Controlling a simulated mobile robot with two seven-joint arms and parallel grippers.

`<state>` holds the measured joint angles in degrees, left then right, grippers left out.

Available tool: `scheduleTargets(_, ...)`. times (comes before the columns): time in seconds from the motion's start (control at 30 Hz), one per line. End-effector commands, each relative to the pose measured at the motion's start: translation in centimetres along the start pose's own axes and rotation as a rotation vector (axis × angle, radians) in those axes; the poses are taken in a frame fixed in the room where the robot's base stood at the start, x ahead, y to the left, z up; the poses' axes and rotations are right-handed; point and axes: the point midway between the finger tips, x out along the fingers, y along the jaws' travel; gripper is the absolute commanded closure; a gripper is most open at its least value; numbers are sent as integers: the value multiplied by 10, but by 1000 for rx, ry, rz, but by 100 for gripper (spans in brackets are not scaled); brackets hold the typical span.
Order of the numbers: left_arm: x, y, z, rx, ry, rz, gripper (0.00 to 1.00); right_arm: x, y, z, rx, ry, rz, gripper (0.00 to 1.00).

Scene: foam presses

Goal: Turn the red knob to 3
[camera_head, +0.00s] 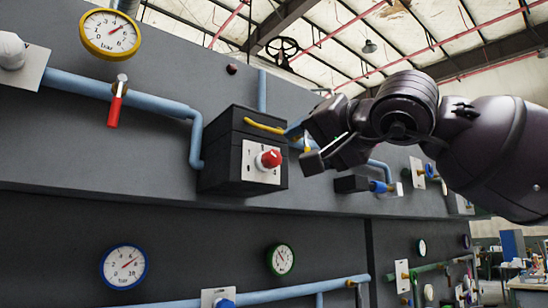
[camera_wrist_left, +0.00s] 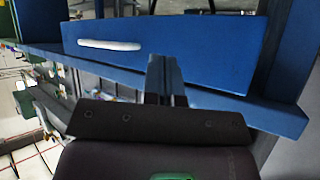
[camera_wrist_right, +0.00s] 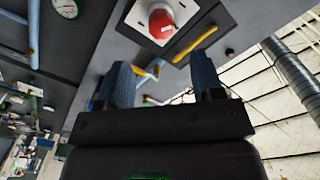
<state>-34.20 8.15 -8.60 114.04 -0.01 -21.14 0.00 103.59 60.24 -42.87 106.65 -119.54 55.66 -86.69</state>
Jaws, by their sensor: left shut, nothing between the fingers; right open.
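The red knob (camera_head: 269,159) sits on a pale numbered plate (camera_head: 254,172) on the front of a dark box (camera_head: 222,150). The numerals are too small to read surely. In the right wrist view the knob (camera_wrist_right: 161,24) is at the top, ahead of the fingers, with a pale mark on its face. My right gripper (camera_head: 303,147) is just right of the knob in the head view, apart from it. Its blue fingers (camera_wrist_right: 163,75) are spread and empty. My left gripper (camera_wrist_left: 166,80) shows only in its wrist view, its fingers together and empty before a blue panel.
A yellow bar (camera_head: 264,125) runs along the box's upper edge. A blue pipe (camera_head: 150,107) with a red lever (camera_head: 116,105) and a yellow-rimmed gauge (camera_head: 110,33) are to the left. A black valve with a blue fitting (camera_head: 378,186) stands right of the box, below my right arm.

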Motion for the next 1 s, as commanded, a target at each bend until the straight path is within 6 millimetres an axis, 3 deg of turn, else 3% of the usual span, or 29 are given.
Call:
scheduleTargets(0.5,-12,-2,-15,-1,3,-3,100,80,-2,0,4,-2,-2,39)
scheduleTargets(0.7,-13,-3,-18,-1,5,-3,100,93,-1,0,3,0,-1,39)
scheduleTargets(1.0,-11,-2,-21,0,10,-2,100,95,0,0,3,-1,-1,39)
